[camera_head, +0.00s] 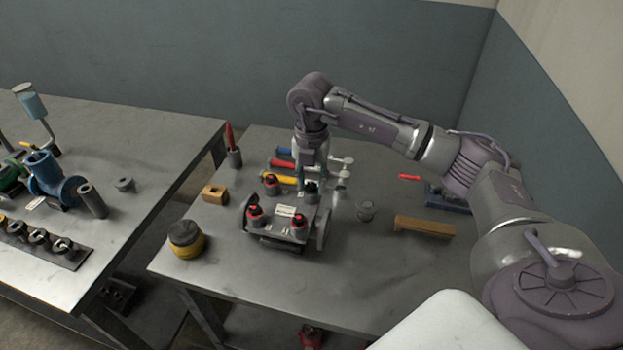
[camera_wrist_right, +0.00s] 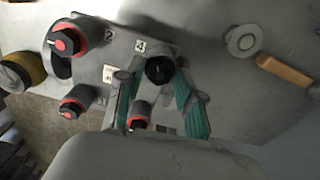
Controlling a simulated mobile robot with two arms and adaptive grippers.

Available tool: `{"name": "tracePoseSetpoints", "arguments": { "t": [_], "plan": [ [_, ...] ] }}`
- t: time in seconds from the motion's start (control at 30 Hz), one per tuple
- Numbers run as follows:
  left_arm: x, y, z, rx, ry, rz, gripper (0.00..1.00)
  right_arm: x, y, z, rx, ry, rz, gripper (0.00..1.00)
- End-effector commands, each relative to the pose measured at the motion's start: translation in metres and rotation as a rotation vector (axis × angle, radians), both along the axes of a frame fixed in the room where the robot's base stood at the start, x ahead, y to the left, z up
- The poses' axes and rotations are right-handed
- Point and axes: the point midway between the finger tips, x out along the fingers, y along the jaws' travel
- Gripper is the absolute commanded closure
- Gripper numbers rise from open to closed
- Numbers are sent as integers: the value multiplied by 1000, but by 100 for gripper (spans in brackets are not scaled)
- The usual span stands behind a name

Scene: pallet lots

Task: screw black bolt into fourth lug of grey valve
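The grey valve (camera_head: 273,226) stands on the right table with its top flange facing up. Three red-marked bolts stand at its lugs: back left (camera_head: 271,182), front left (camera_head: 254,213) and front right (camera_head: 299,225). The black bolt (camera_head: 311,188) is at the back right lug. In the right wrist view, the black bolt (camera_wrist_right: 159,70) is beside the label "4". My right gripper (camera_head: 312,184) points down over that lug. Its green-padded fingers are closed in on both sides of the black bolt's head; the bolt's lower end is hidden. My left gripper is out of view.
Colored-handled tools (camera_head: 280,164) lie behind the valve. A wooden block (camera_head: 215,194) and a yellow-black round container (camera_head: 186,239) are at left. A small metal cup (camera_head: 366,210) and a wooden bar (camera_head: 424,226) are at right. The table's front right is clear.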

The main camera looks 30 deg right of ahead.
Motion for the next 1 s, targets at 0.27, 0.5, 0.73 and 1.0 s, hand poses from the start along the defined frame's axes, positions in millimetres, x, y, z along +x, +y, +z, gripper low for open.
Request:
{"name": "tracePoseSetpoints", "arguments": {
  "t": [0.27,0.5,0.73,1.0],
  "plan": [
    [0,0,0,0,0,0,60,0,0,0,-1,-2,11,58],
    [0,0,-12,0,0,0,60,1,-1,-1,-2,-4,354,58],
    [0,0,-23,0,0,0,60,1,-1,-2,-1,-3,780,58],
    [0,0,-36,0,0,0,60,1,-1,-1,-1,-3,1276,58]
  ]
}}
